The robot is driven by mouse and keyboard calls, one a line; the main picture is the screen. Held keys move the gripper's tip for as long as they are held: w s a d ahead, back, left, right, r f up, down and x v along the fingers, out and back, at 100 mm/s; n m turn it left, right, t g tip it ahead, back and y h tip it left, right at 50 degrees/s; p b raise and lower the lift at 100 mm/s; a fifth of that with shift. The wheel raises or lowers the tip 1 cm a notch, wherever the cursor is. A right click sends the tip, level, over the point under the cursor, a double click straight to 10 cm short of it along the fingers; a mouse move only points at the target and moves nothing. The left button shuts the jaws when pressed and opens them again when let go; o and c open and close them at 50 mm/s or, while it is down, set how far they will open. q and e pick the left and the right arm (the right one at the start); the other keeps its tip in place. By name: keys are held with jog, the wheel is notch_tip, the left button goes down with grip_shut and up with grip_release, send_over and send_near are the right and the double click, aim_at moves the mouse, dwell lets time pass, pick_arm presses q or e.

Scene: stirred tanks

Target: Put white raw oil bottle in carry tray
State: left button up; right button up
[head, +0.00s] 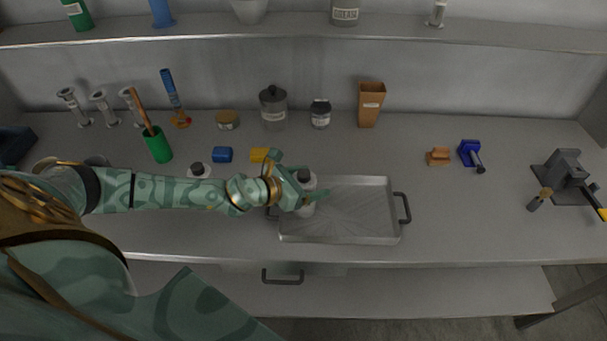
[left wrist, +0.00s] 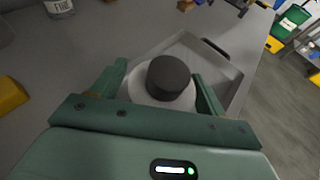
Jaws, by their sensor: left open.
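A white bottle with a dark cap (head: 306,181) stands upright at the left end of the metal carry tray (head: 365,236). From these views I cannot tell for sure whether it rests on the tray floor. My left gripper (head: 308,196) is at the bottle, with its open fingers on either side of it. In the left wrist view the dark cap and white shoulder of the bottle (left wrist: 168,80) lie between the two green fingers (left wrist: 160,88). The tray (left wrist: 222,68) shows behind it. The bottle's label is hidden. My right gripper is not in view.
Another dark-capped white bottle (head: 198,170) stands left, partly behind my left arm. Blue (head: 222,155) and yellow (head: 259,155) blocks lie behind the arm. Jars and a brown container (head: 370,104) line the back.

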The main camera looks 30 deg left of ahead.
pick_arm(q)
jog(key=b+v, duration=0.1)
jog(key=v, duration=1.1)
jog(key=shift+r, duration=0.25)
jog(key=shift+w, duration=0.1)
